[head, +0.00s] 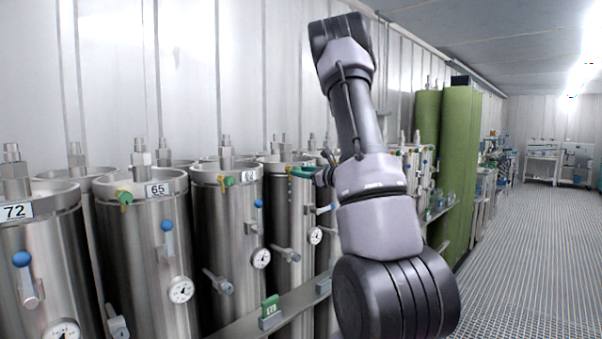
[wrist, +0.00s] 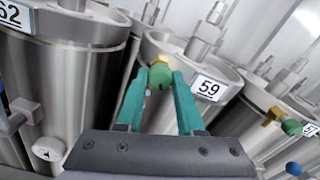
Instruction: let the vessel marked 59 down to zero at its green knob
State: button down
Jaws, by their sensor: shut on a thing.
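The steel vessel marked 59 (wrist: 165,118) stands in the middle of the wrist view, its white number plate (wrist: 209,88) just right of my fingers. Its round green knob (wrist: 161,77), on a yellow fitting, sits at the rim. My gripper (wrist: 160,84) has its two teal fingers closed on the sides of this knob. In the head view my gripper (head: 303,172) reaches from the right to the top of this vessel (head: 282,215); its plate is hidden there. A gauge (head: 316,236) is on its right side, too small to read.
Vessel 62 (head: 228,215) stands left, with vessels 65 (head: 145,235) and 72 (head: 38,255) beyond. Vessel 57 (wrist: 293,118) is right in the wrist view. A rail (head: 245,325) runs in front. Grated floor (head: 535,250) is clear at right.

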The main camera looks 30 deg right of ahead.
jog(key=shift+f+n, duration=0.1)
jog(key=shift+n, duration=7.7)
jog(key=c, duration=0.5)
grip_release()
jog(key=shift+s+d, duration=0.1)
jog(key=shift+s, duration=0.05)
jog(key=v, duration=1)
jog(key=shift+s+d, duration=0.1)
jog(key=shift+s, duration=0.2)
